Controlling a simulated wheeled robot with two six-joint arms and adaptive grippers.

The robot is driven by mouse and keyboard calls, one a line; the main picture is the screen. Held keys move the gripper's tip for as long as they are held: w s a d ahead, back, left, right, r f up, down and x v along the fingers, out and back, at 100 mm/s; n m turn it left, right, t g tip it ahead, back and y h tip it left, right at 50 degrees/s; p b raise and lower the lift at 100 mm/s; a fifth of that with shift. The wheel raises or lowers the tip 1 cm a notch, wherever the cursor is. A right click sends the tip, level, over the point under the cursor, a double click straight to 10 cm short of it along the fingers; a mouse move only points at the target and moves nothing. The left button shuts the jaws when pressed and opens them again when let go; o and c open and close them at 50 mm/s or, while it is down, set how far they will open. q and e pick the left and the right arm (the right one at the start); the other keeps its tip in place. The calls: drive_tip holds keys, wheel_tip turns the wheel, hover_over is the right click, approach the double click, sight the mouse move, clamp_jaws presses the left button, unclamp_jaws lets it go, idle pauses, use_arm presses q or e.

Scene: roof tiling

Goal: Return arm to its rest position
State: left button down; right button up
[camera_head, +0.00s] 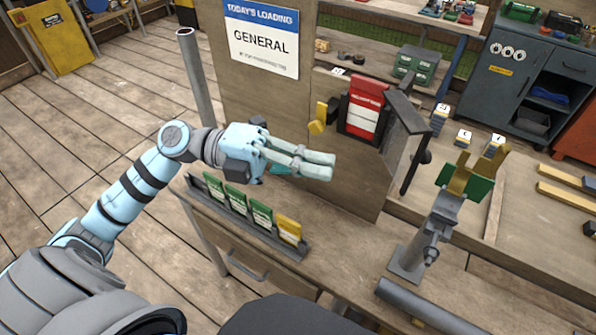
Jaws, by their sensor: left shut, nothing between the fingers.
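My left arm (130,198) comes in from the left and reaches over the wooden bench. My left gripper (332,167) is shut and empty, its two pale fingers close together and pointing right. It is above the bench, behind a grey rack (305,250) that holds several green cards (236,199) and a yellow card (289,228). The fingertips are a little left of and below a red and white holder (364,110) on the wooden panel. They look apart from it. My right gripper is not in view.
A grey post stand (427,235) with a green and yellow top stands right of the rack. A dark bracket (405,112) juts from the panel. A sign (262,38) reads "GENERAL". A grey cabinet (510,75) stands at the back right. Plank floor (90,120) is clear at the left.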

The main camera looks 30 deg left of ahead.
use_arm(q)
drive_tip(key=shift+s+a, duration=0.6)
drive_tip(key=shift+a, duration=0.35)
